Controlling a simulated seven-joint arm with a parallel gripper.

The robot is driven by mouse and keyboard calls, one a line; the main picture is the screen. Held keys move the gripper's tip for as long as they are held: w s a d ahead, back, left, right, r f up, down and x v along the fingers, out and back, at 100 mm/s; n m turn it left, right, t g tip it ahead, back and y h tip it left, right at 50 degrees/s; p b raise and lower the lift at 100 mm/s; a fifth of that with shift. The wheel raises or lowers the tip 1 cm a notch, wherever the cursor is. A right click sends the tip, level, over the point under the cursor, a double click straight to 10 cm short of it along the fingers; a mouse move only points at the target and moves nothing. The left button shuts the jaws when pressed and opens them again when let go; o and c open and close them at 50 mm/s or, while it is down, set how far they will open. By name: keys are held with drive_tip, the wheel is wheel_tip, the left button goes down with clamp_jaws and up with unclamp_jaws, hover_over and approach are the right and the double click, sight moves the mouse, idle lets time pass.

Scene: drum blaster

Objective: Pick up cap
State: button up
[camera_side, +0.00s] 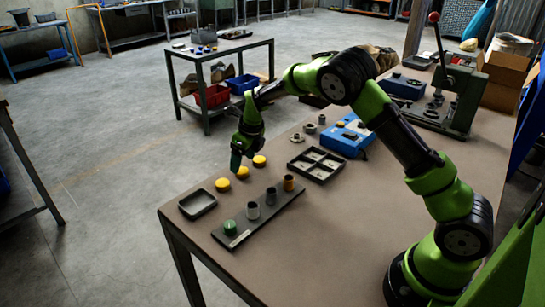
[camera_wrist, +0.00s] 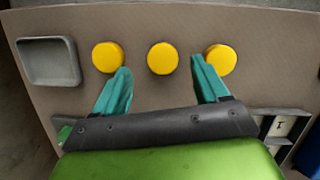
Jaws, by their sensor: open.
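Three yellow round caps lie in a row on the brown table: the left cap (camera_side: 222,184), the middle cap (camera_side: 242,173) and the right cap (camera_side: 259,161). In the wrist view the left cap (camera_wrist: 107,56), middle cap (camera_wrist: 163,58) and right cap (camera_wrist: 222,62) show side by side. My gripper (camera_side: 236,164) is over the row, pointing down, near the middle cap. In the wrist view its teal fingers (camera_wrist: 161,66) are spread and empty, with the middle cap seen between their tips. The right fingertip covers part of the right cap. The exact height above the caps is unclear.
A dark empty tray (camera_side: 198,204) lies left of the caps. A dark rack (camera_side: 252,235) holds a green piece (camera_side: 230,228) and several cylinders. A compartment tray (camera_side: 316,165) and a blue device (camera_side: 348,136) stand to the right. A press (camera_side: 449,95) stands at the far end.

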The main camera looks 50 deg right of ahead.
sight(242, 170)
drive_tip(key=x, duration=0.4)
drive_tip(key=shift+s+d, duration=0.1)
drive_tip(key=shift+d, duration=0.1)
drive_tip(key=c, duration=1.1)
